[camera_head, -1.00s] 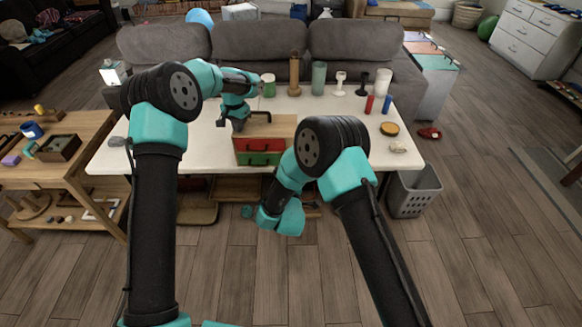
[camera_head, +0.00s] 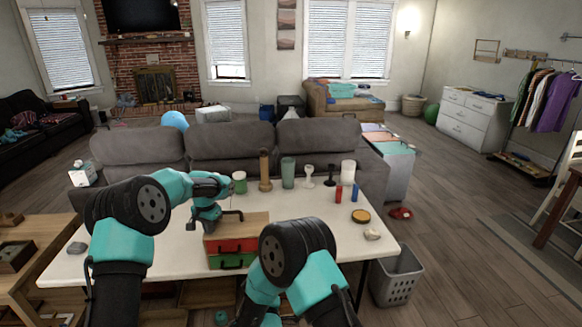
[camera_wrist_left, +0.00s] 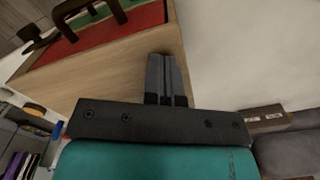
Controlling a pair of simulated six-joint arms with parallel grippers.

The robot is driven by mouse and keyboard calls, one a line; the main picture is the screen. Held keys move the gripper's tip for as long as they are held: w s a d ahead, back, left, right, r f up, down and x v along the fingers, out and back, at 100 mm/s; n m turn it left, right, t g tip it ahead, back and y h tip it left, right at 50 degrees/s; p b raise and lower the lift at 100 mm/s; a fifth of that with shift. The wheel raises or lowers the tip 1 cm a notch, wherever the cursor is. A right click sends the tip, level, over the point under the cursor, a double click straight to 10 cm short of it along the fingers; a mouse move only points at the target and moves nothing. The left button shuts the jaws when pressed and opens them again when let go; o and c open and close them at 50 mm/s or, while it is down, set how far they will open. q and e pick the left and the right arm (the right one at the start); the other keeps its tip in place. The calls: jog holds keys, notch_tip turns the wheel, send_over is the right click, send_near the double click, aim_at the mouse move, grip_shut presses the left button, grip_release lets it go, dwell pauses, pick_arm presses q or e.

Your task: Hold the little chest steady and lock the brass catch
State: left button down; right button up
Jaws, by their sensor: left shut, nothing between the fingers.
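The little chest (camera_head: 232,246) stands on the white table. It has a pale wooden top, a red drawer above a green one, and dark handles. In the left wrist view its wooden face (camera_wrist_left: 110,75) and red front fill the upper left. My left gripper (camera_head: 231,214) is at the chest's top. In the left wrist view its fingers (camera_wrist_left: 166,75) are shut and empty, over or against the wood near an edge; contact is unclear. I cannot make out the brass catch. My right arm bends in front of the chest; its gripper is out of view.
On the white table (camera_head: 150,250), a brown pepper-mill-like post (camera_head: 265,170), a green-grey cylinder (camera_head: 288,173), red and blue cylinders and a round tin (camera_head: 360,216) stand behind and right. A grey basket (camera_head: 398,278) is on the floor at right. The table's right part has free room.

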pick_arm(q)
jog(key=shift+w+r, duration=0.15)
jog(key=shift+r, duration=2.75)
jog(key=shift+r, duration=0.1)
notch_tip(320, 180, up, 17)
jog(key=shift+r, duration=0.1)
